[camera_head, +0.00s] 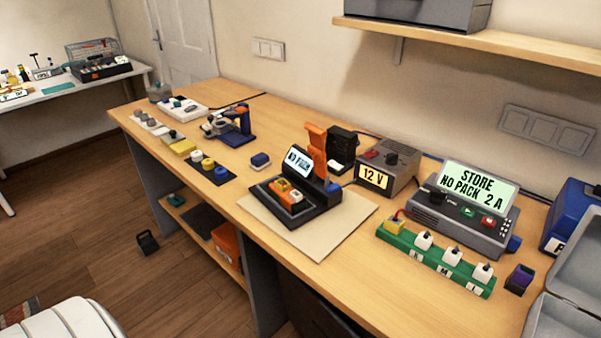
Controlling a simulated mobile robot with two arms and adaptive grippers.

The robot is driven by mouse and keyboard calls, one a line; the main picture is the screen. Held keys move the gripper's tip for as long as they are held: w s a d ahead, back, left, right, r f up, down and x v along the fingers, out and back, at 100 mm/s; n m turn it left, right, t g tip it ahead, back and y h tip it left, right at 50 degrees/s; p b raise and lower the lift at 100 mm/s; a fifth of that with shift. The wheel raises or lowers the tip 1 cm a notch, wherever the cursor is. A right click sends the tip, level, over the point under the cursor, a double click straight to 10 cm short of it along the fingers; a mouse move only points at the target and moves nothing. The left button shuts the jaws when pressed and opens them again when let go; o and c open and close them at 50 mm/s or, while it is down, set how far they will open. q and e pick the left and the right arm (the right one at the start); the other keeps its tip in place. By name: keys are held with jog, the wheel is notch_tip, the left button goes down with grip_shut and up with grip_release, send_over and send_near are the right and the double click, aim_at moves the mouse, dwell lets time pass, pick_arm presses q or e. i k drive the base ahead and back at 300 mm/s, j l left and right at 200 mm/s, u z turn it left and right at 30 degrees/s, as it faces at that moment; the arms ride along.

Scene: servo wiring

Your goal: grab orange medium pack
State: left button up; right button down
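I cannot tell for certain which thing is the orange medium pack. A small orange block with white parts (290,197) sits in the black device (313,212) with a small lit screen, on a beige mat (336,238). An upright orange part (316,150) stands at the back of that device. A green rack (433,259) at the front right holds a yellow block (394,226) and several white blocks (452,256) above lettered labels. Neither of my grippers is in view.
A grey charger (458,222) reads "STORE NO PACK 2 A", beside a 12 V box (385,172). An open grey case (562,318) and blue box (572,217) are at right. An orange bin (227,245) is under the bench.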

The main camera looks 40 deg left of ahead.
aim_at(280, 190)
jog(key=u, duration=1.15)
jog(key=k+l+u, duration=0.25)
jog(key=l+u, duration=0.2)
jog(key=k+l+u, duration=0.45)
jog(key=i+j, duration=0.05)
jog(key=i, duration=0.05)
